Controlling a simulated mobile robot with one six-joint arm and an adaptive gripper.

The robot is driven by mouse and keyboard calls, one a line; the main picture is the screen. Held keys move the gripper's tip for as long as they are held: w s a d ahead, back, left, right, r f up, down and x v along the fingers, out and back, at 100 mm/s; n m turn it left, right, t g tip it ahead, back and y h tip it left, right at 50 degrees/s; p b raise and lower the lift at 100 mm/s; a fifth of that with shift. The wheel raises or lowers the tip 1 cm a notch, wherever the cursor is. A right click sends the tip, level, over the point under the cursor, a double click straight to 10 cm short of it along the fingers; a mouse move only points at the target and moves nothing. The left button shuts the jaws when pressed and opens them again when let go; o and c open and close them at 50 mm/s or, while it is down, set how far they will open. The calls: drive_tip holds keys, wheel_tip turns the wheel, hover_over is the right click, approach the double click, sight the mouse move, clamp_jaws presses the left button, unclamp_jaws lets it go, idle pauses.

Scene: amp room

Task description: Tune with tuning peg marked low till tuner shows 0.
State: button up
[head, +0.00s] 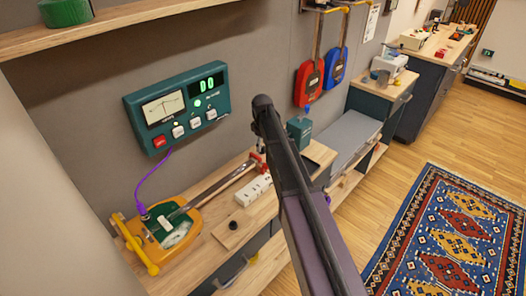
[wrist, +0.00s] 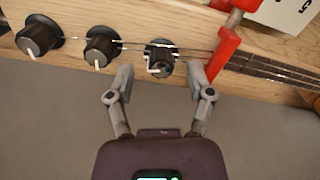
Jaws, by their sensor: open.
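The teal tuner (head: 177,105) hangs on the wall at the left. Its green display (head: 207,84) seems to read "D0", small and hard to tell, and its needle dial (head: 163,107) points near the middle. A purple cable runs from it to the yellow and green stringed instrument (head: 168,232) on the bench. In the wrist view, three dark tuning pegs with white pointer marks stand in a row: left (wrist: 39,37), middle (wrist: 101,47) and right (wrist: 159,58). No label on them is legible. My gripper (wrist: 160,78) is open, its fingertips on either side of the right peg.
A red clamp (wrist: 224,50) stands close to the right fingertip, by the strings. A white power strip (head: 254,190) and a wooden block with a black knob (head: 232,227) lie on the bench. Red (head: 308,83) and blue (head: 335,67) instruments hang on the wall.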

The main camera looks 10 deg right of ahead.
drive_tip(key=shift+f+b, duration=0.45)
drive_tip(key=shift+f, duration=0.25)
clamp_jaws()
